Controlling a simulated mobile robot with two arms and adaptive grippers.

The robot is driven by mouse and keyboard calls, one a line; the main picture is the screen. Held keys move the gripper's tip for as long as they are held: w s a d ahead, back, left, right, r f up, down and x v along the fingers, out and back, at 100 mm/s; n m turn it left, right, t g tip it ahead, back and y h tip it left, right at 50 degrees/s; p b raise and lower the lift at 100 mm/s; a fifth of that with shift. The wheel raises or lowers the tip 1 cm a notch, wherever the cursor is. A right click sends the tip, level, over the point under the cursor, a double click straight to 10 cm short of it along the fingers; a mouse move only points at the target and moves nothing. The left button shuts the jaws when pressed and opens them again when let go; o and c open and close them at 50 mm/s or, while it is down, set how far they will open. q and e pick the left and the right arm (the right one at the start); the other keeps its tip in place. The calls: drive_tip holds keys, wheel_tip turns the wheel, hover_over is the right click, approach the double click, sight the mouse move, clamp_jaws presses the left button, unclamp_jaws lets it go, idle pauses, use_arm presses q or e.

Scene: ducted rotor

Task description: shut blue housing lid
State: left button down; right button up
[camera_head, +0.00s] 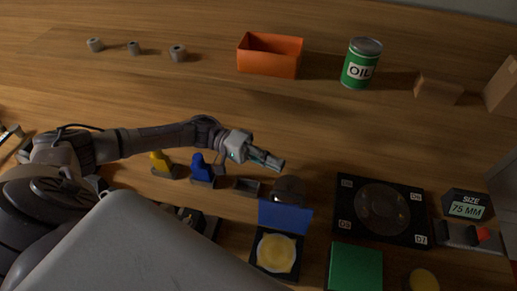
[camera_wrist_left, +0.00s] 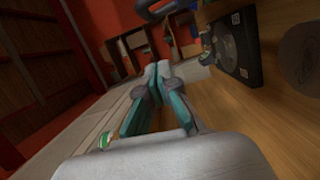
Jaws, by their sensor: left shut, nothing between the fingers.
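The blue housing lid (camera_head: 285,216) stands raised at the back edge of a dark square housing (camera_head: 257,262) in the head view. A round yellow part (camera_head: 276,253) shows inside the open housing. My left gripper (camera_head: 279,164) is shut and empty, above the bench behind the lid and apart from it. Its closed teal fingers also show in the left wrist view (camera_wrist_left: 157,88). A dark rounded object (camera_head: 288,189) sits between the gripper and the lid. My right gripper is not in view.
A black plate with a round disc (camera_head: 347,205) and a green square block (camera_head: 355,267) lie to the right. Blue (camera_head: 202,170) and yellow (camera_head: 161,162) handled pieces stand left of the gripper. Mid-bench is clear.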

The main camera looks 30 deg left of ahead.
use_arm(q)
drive_tip(key=s+d+p, duration=0.1)
drive_tip(key=d, duration=0.1)
drive_tip(key=s+d+p, duration=0.1)
drive_tip(key=s+d, duration=0.1)
drive_tip(key=shift+s+f+p, duration=0.2)
drive_tip(key=shift+s+p, duration=0.1)
drive_tip(key=shift+p, duration=0.1)
drive_tip(key=shift+w, duration=0.1)
